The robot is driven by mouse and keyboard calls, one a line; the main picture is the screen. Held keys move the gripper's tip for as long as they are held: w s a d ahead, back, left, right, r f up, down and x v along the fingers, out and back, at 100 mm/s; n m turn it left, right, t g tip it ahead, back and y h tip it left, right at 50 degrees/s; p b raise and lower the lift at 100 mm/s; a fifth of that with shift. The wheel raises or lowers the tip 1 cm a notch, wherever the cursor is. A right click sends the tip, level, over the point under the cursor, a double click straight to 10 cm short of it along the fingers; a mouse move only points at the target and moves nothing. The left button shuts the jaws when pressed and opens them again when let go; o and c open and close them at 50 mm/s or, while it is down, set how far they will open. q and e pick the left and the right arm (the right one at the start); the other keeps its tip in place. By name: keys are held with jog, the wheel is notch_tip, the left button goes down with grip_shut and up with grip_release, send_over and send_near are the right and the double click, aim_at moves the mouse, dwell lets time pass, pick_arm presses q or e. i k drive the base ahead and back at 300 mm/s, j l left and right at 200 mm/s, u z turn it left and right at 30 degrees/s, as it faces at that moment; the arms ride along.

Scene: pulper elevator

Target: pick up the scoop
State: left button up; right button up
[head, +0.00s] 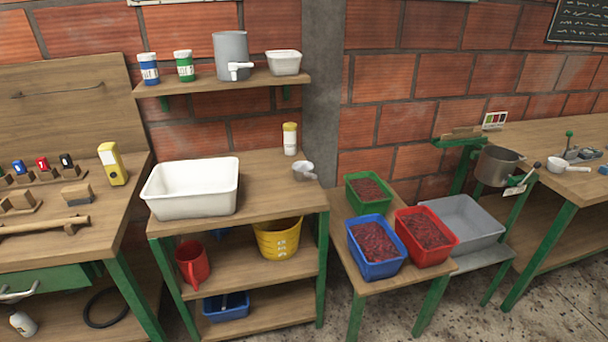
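A small grey scoop (303,171) lies at the right end of the middle wooden table (270,187), near its edge. It is to the right of a large white tub (192,187) and in front of a small bottle with a yellow cap (290,138). The scoop stands apart from both. A small white cup-like thing with a handle (558,165) lies on the right bench; I cannot tell if it is also a scoop. Neither of my grippers is in view.
A low stand right of the table holds green (368,193), blue (376,246) and red (426,236) crates of dark red contents. An empty grey crate (464,222) is beside them. A shelf (220,82) with containers hangs above the tub. The table front right of the tub is clear.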

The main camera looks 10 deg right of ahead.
aim_at(302, 170)
jog(key=i+l, duration=0.15)
jog(key=i+l+u, duration=0.2)
jog(key=l, duration=0.15)
jog(key=i+l+u, duration=0.2)
jog(key=l, duration=0.15)
jog(key=i+l+u, duration=0.2)
jog(key=l, duration=0.2)
jog(key=l+u, duration=0.2)
jog(key=l, duration=0.2)
